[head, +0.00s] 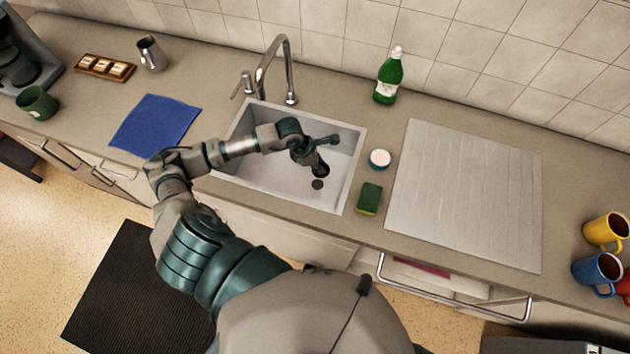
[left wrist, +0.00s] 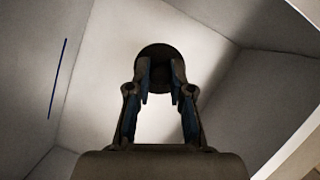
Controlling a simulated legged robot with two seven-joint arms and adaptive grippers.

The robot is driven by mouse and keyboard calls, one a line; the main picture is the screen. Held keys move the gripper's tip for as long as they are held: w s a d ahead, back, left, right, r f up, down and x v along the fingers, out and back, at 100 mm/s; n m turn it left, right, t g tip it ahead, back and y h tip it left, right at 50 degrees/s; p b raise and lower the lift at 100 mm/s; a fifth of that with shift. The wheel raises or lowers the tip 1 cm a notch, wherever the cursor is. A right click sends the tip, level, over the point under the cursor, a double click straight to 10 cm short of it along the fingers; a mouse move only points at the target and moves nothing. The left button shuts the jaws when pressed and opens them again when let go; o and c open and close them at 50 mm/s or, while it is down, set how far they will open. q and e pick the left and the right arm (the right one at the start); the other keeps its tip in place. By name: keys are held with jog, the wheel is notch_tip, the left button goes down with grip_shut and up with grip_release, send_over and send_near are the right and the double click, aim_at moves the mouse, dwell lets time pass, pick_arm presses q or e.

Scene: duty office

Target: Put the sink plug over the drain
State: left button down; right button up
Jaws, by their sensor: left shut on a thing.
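My left gripper (head: 320,170) reaches down into the sink basin (head: 345,182). In the left wrist view my left gripper (left wrist: 165,90) is shut on a dark round sink plug (left wrist: 158,55), which shows at and beyond the fingertips against the pale basin. In the head view the plug is hard to tell apart from the dark fingers. A small dark round drain (head: 318,184) shows on the basin floor just below the fingertips. In the left wrist view no separate drain shows. My right gripper is not in view.
The faucet (head: 272,65) stands behind the basin. A green sponge (head: 369,198), a round white-topped tin (head: 380,158) and a green bottle (head: 388,80) are to the right. A blue cloth (head: 155,124) lies left. The ribbed drainboard (head: 465,195) is bare.

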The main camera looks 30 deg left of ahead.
pick_arm(q)
jog(key=shift+s+a+f, duration=0.3)
jog(key=shift+s+f, duration=0.05)
jog(key=shift+f, duration=0.15)
send_over(320, 184)
jog(key=a, duration=0.1)
jog(key=f, duration=0.3)
jog(key=s+f, duration=0.1)
jog(key=f, duration=0.1)
jog(key=shift+a+f, duration=0.2)
jog(key=shift+f, duration=0.15)
jog(key=f, duration=0.3)
jog(key=shift+d+f, duration=0.2)
jog(key=shift+f, duration=0.3)
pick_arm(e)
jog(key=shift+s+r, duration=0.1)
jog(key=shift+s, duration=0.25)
pick_arm(q)
jog(key=shift+a+f, duration=0.1)
jog(key=shift+f, duration=0.05)
jog(key=c, duration=1)
grip_release()
jog(key=shift+c, duration=0.2)
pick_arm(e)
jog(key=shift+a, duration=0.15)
